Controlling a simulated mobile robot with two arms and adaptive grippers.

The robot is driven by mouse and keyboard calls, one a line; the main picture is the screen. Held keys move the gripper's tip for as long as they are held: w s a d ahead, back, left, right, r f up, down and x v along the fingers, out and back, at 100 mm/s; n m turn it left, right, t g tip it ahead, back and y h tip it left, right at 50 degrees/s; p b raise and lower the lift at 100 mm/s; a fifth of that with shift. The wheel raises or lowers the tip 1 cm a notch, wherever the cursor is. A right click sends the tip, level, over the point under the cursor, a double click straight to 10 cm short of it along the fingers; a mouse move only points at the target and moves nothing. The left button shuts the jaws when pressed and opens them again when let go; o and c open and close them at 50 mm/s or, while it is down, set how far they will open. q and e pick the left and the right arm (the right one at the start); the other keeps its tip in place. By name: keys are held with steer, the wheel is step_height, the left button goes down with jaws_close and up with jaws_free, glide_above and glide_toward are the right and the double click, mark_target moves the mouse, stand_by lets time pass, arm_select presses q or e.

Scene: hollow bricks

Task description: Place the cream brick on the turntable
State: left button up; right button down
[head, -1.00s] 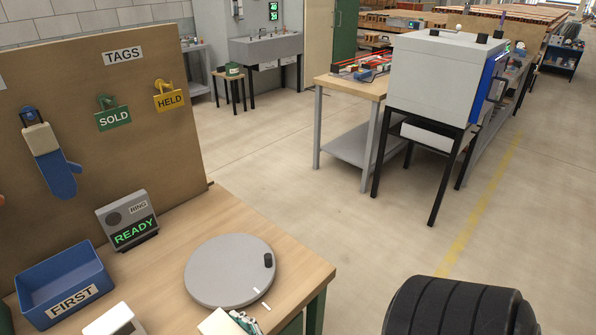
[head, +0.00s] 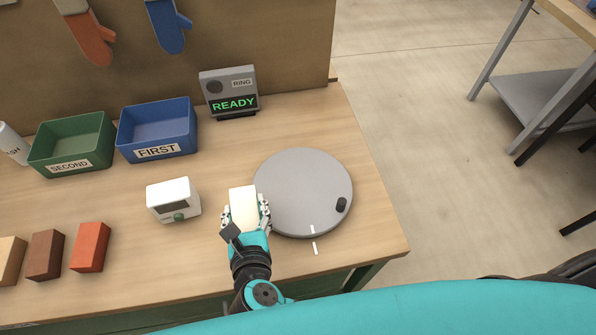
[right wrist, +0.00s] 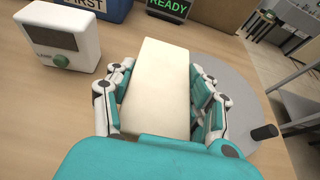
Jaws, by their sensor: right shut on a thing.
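The cream brick (head: 243,205) is between the fingers of my right gripper (head: 245,217), which is shut on it. In the right wrist view the cream brick (right wrist: 157,88) fills the space between both fingers of the gripper (right wrist: 162,98). The grey round turntable (head: 305,190) lies just right of the brick; it also shows in the right wrist view (right wrist: 236,90). The turntable has a dark knob near its right edge and a white mark at its front edge. Whether the brick touches the table is unclear. My left gripper is not in view.
A white box with a green knob (head: 173,200) stands left of the gripper. Blue FIRST bin (head: 157,148), green SECOND bin (head: 72,158) and a READY display (head: 230,93) stand behind. Orange (head: 90,247), brown (head: 45,257) and tan (head: 10,260) bricks are at left.

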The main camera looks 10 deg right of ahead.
steer(key=d, duration=0.1)
steer(key=w+d, duration=0.1)
steer(key=d+p, duration=0.1)
steer(key=shift+w+r, duration=0.15)
steer(key=shift+w, duration=0.2)
steer(key=d, duration=0.1)
steer(key=w+d, duration=0.1)
steer(key=w+d+p, duration=0.1)
steer(key=d, duration=0.1)
steer(key=shift+w+d, duration=0.1)
steer(key=p, duration=0.2)
glide_above(302, 188)
steer(key=shift+w+f, duration=0.1)
steer(key=shift+f, duration=0.6)
steer(key=shift+d+f, duration=0.15)
steer(key=shift+f, duration=0.05)
step_height(302, 188, down, 2)
steer(key=shift+f+b, duration=0.15)
steer(key=shift+b, duration=0.15)
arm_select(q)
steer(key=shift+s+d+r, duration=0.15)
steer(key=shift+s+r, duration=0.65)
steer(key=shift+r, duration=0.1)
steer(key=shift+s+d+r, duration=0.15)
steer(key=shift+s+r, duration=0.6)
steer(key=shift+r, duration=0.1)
arm_select(e)
steer(key=shift+f, duration=0.45)
